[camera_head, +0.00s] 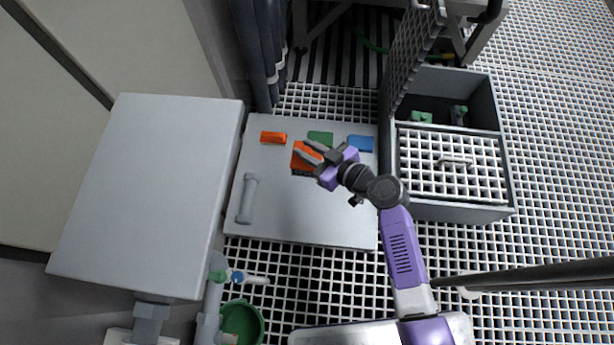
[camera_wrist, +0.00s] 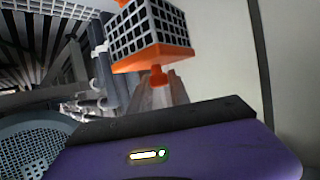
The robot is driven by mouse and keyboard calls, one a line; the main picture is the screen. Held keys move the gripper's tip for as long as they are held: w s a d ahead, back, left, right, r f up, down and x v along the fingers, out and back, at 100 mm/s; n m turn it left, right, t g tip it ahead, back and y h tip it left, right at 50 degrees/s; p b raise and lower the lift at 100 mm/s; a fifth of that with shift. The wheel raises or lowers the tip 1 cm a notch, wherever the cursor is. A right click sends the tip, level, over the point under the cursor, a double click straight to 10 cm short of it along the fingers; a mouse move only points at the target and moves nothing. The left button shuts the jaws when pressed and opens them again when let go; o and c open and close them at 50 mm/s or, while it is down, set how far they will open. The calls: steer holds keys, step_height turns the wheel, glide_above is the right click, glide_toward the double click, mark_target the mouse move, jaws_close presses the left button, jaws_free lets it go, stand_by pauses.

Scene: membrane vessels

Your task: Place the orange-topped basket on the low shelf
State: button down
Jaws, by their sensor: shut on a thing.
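The orange-topped basket (camera_head: 301,164) is in my gripper (camera_head: 308,151), over the grey panel (camera_head: 310,213) in the head view. In the wrist view the basket (camera_wrist: 147,32) has dark grid sides and an orange plate on the side toward me. An orange knob sticks out from that plate, and my gripper (camera_wrist: 158,82) is shut on the knob. The gripper hides part of the basket in the head view. I cannot tell whether the basket touches the panel. No surface is marked as the low shelf, so I cannot tell which it is.
Orange (camera_head: 273,137), green (camera_head: 320,138) and blue (camera_head: 360,143) pieces line the panel's far edge. A grey bar handle (camera_head: 247,199) is at its left. A large grey box (camera_head: 150,190) stands left. An open grey bin (camera_head: 447,205) with a raised grid lid is right.

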steer(key=shift+a+f, duration=0.2)
steer(key=shift+a, duration=0.2)
step_height(320, 180, down, 20)
steer(key=b, duration=1)
steer(key=shift+s+a+r+b, duration=0.1)
steer(key=shift+b, duration=0.25)
steer(key=shift+r, duration=0.1)
steer(key=c, duration=1.2)
jaws_free()
steer(key=shift+s+r+p, duration=0.15)
steer(key=shift+s+p, duration=0.05)
steer(key=shift+p, duration=0.1)
steer(key=p+v, duration=0.3)
steer(key=v, duration=0.8)
steer(key=shift+d+p, duration=0.35)
steer(key=shift+d, duration=0.1)
steer(key=shift+g, duration=0.3)
